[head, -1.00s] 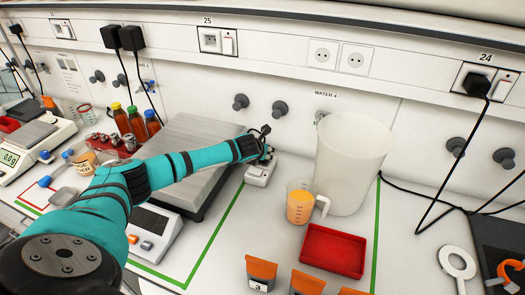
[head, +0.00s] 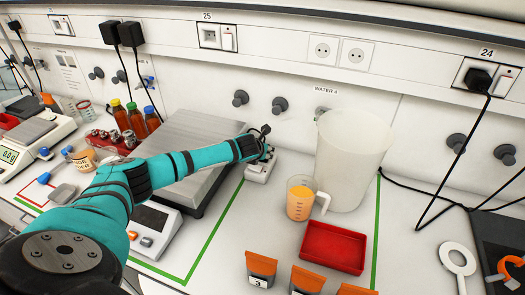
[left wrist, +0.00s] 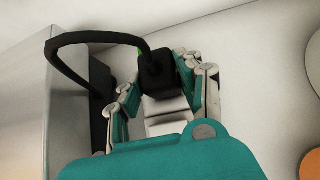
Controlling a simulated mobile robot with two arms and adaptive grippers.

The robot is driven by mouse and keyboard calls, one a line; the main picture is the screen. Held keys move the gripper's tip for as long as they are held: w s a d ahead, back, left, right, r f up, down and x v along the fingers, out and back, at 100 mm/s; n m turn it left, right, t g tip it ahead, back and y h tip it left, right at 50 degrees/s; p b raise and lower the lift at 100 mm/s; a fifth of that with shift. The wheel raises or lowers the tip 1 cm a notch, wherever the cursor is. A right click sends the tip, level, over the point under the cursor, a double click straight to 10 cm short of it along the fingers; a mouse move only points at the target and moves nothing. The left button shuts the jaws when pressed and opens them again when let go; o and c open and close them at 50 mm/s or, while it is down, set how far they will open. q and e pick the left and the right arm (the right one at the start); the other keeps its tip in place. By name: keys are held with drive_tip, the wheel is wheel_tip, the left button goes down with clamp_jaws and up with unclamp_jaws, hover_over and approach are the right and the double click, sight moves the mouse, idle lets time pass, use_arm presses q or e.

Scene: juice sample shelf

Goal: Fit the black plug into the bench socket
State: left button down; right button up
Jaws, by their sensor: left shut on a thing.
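The black plug (left wrist: 157,74) with its curved black cable shows between the fingers in the left wrist view. In the head view a small dark part of it (head: 265,129) shows at the arm's tip. My left gripper (head: 264,152) is shut on the plug, beside the scale. The white bench socket (head: 259,172) stands on the bench right below the gripper. In the left wrist view a pale block (left wrist: 166,108) lies just below the plug. The fingers hide the meeting of plug and socket, so I cannot tell whether the plug is seated. My right gripper is not in view.
A steel-topped scale (head: 200,148) stands close left of the socket. A tall white container (head: 348,165), a jug of orange juice (head: 300,200) and a red tray (head: 333,247) stand to its right. Wall outlets (head: 340,52) run above.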

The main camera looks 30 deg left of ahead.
use_arm(q)
drive_tip(key=shift+p, duration=0.35)
drive_tip(key=shift+s+f, duration=0.15)
drive_tip(key=shift+f, duration=0.3)
idle(0.4)
drive_tip(key=c, duration=1.2)
unclamp_jaws()
drive_tip(key=o, duration=0.4)
drive_tip(key=shift+o, duration=0.2)
drive_tip(key=v, duration=1.1)
drive_tip(key=shift+s+r, duration=0.2)
drive_tip(key=shift+r, duration=0.2)
